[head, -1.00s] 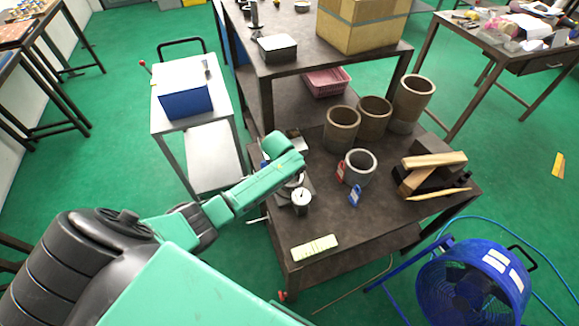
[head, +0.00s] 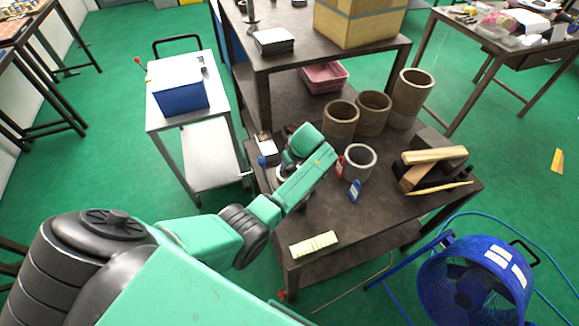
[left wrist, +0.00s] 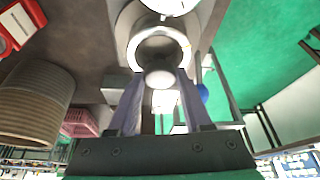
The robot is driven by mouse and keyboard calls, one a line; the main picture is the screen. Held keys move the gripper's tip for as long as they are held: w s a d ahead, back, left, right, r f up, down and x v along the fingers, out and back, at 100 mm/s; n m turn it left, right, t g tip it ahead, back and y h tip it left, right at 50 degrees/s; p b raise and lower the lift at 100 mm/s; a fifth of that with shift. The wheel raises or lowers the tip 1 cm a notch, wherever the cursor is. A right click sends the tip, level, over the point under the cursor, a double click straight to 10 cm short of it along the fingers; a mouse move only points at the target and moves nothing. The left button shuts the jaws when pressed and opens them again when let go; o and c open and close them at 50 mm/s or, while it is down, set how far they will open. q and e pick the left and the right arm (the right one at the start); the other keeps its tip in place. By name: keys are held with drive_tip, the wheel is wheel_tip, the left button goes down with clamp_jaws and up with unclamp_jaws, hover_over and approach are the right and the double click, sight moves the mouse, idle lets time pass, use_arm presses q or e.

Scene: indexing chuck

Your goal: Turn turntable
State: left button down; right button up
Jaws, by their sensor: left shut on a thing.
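The turntable, a grey metal round unit (left wrist: 203,22), fills the top middle of the left wrist view, with a bright ring and a pale rounded handle knob (left wrist: 160,76) in front of it. My left gripper (left wrist: 158,84) has a finger on each side of this knob and is shut on it. In the head view my green left arm reaches over the dark table (head: 350,225) and hides most of the turntable and the gripper tips. My right gripper is in neither view.
Wood blocks (head: 434,156) lie at the right edge, a pale green block (head: 314,244) at the front. A blue fan (head: 470,280) stands on the floor.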

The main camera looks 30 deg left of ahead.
use_arm(q)
drive_tip(key=shift+w+f+n+b, duration=0.15)
drive_tip(key=shift+f+n+b, duration=0.05)
drive_tip(key=shift+n+b, duration=0.65)
drive_tip(key=n+g+b, duration=0.2)
drive_tip(key=n+b, duration=0.2)
drive_tip(key=b, duration=0.1)
drive_tip(key=n+g+b, duration=0.1)
drive_tip(key=n+b, duration=0.4)
drive_tip(key=shift+w+g, duration=0.2)
drive_tip(key=shift+g, duration=0.2)
drive_tip(key=shift+r+n+g+b, duration=0.15)
drive_tip(key=shift+n+g+b, duration=0.25)
drive_tip(key=shift+n+b, duration=0.65)
drive_tip(key=shift+c, duration=1.7)
unclamp_jaws()
drive_tip(key=shift+a, duration=0.1)
